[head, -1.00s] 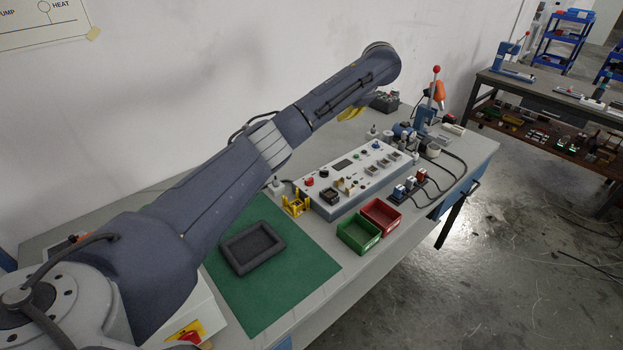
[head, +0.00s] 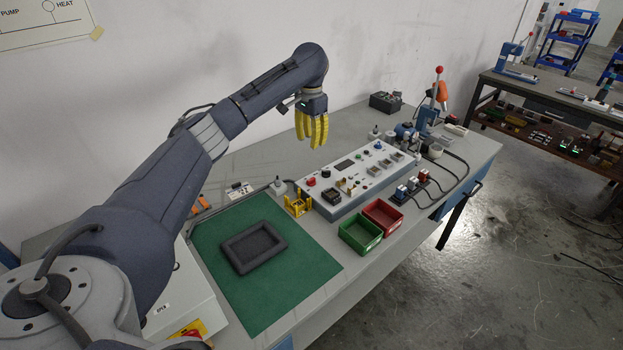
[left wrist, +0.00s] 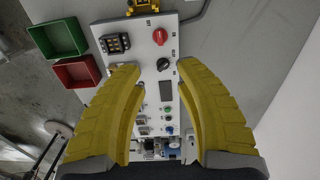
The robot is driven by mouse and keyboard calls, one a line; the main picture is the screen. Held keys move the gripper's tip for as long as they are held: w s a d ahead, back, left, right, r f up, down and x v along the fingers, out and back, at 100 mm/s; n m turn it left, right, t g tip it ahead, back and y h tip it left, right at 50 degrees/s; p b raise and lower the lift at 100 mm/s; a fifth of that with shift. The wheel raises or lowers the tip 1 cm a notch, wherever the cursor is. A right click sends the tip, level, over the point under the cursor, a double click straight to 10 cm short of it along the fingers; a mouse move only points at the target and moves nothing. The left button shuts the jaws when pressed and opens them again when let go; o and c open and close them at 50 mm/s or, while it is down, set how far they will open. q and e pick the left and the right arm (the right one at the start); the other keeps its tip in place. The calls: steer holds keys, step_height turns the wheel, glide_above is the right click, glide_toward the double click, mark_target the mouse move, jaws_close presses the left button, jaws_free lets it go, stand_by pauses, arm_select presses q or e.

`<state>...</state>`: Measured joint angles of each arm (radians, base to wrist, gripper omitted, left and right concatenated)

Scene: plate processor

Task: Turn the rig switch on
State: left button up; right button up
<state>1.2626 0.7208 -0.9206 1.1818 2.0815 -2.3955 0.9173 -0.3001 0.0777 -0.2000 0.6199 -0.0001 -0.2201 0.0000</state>
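The white control panel (head: 343,180) lies on the bench, with a red knob (head: 311,182), a black knob (head: 325,174) and a small display on top. In the left wrist view the red knob (left wrist: 160,36) and black knob (left wrist: 163,64) show with small labels that I cannot read. I cannot tell for certain which control is the rig switch. My left gripper (head: 312,144) points down with yellow fingers apart and empty, above the back edge of the panel. In the left wrist view the open fingertips (left wrist: 160,67) frame the black knob from above. My right gripper is not in view.
A green bin (head: 360,234) and a red bin (head: 382,216) stand in front of the panel. A black tray (head: 253,247) lies on the green mat (head: 212,235). A red-on-yellow switch (head: 189,331) sits on a white box at lower left. A lever press (head: 437,95) stands at the far end.

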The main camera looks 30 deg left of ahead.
mark_target(311, 179)
arm_select(q)
step_height(311, 179, down, 16)
steer(key=shift+r, duration=0.1)
stand_by(0.5)
jaws_close()
stand_by(0.3)
